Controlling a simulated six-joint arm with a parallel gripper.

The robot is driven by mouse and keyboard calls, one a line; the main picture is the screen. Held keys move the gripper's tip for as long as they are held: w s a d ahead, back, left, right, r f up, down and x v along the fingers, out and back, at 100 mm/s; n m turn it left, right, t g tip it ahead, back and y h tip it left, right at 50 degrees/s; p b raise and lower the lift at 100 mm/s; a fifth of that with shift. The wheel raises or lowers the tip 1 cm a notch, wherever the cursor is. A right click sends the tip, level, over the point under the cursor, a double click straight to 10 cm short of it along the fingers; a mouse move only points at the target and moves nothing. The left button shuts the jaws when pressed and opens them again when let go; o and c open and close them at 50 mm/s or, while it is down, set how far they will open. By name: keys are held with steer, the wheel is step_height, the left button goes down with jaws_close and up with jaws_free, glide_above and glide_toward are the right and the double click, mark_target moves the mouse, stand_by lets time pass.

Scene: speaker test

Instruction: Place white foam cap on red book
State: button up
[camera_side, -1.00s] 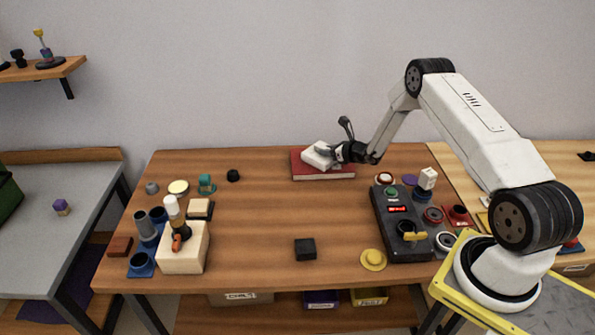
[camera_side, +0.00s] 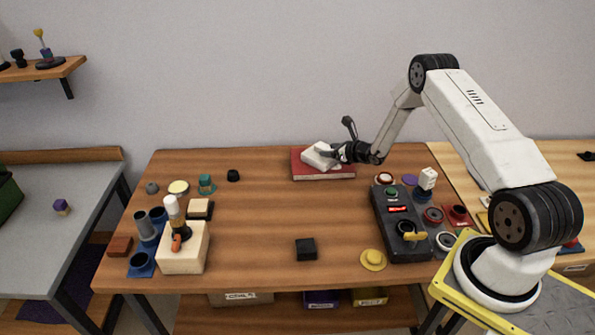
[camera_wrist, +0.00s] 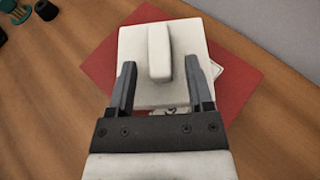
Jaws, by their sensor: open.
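The white foam cap (camera_wrist: 190,38) is a square block with a raised ridge on top. It lies on the red book (camera_wrist: 235,80) in the wrist view, turned a little relative to the book. In the side view the cap (camera_side: 317,156) rests on the book (camera_side: 310,174) near the back of the table and looks tilted. My gripper (camera_wrist: 163,75) is open, with one finger on each side of the near part of the cap's ridge. In the side view my gripper (camera_side: 330,153) is at the cap's right side. Whether the fingers touch the cap is not clear.
A printed card or label shows partly under the cap. A dark control box (camera_side: 402,225) stands to the right, with several small parts around it. A cream block (camera_side: 185,248) with a tool stands at the left. The table's middle is largely clear.

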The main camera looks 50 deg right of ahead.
steer(key=v, duration=1)
steer(key=shift+s+r, duration=0.25)
steer(key=shift+s, duration=0.1)
stand_by(0.3)
steer(key=s+a+r+n+g+y, duration=0.1)
steer(key=a+r+n+g+y, duration=0.2)
steer(key=a+n, duration=0.5)
steer(key=s+a+r+n+g+y, duration=0.2)
steer(key=a+n+g+y, duration=0.25)
steer(key=a, duration=0.65)
steer(key=s+a+r+n+g+h, duration=0.1)
steer(key=s+a+r+n+h, duration=0.2)
steer(key=s+n, duration=0.3)
steer(key=s+a+r+n+g+h, duration=0.2)
steer(key=s+a+r+n+h, duration=0.2)
steer(key=n, duration=1.3)
steer(key=s+a, duration=0.2)
steer(key=s, duration=0.1)
steer(key=shift+r, duration=0.4)
